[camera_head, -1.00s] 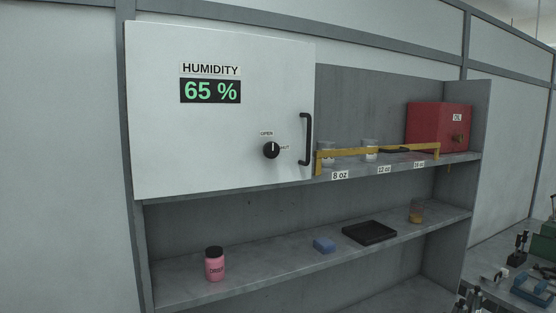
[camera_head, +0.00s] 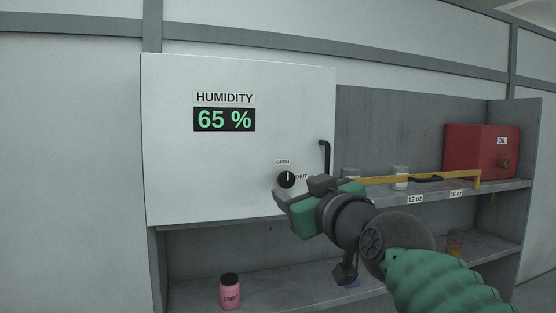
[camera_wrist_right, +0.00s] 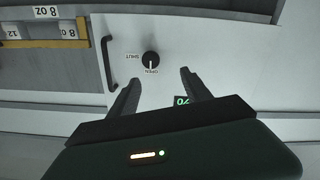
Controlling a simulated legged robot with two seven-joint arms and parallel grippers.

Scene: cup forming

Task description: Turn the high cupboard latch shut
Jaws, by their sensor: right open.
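The cupboard latch is a round black knob (camera_head: 286,179) low on the right of the white cupboard door (camera_head: 238,155). Its white mark points up at the OPEN label (camera_head: 283,162); the SHUT label (camera_head: 301,177) is to its right. My right gripper (camera_head: 297,193) is just below the knob in the head view, its fingers apart and empty. In the right wrist view the knob (camera_wrist_right: 150,59) lies just beyond the spread fingertips (camera_wrist_right: 158,80), uncovered and roughly between their lines. I cannot tell the exact gap. My left gripper is not in view.
A black door handle (camera_head: 325,158) stands out right of the knob, close to my gripper; it also shows in the wrist view (camera_wrist_right: 107,62). A yellow rail (camera_head: 400,181), cups and a red OIL box (camera_head: 481,152) are on the right shelf. A pink jar (camera_head: 230,291) stands below.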

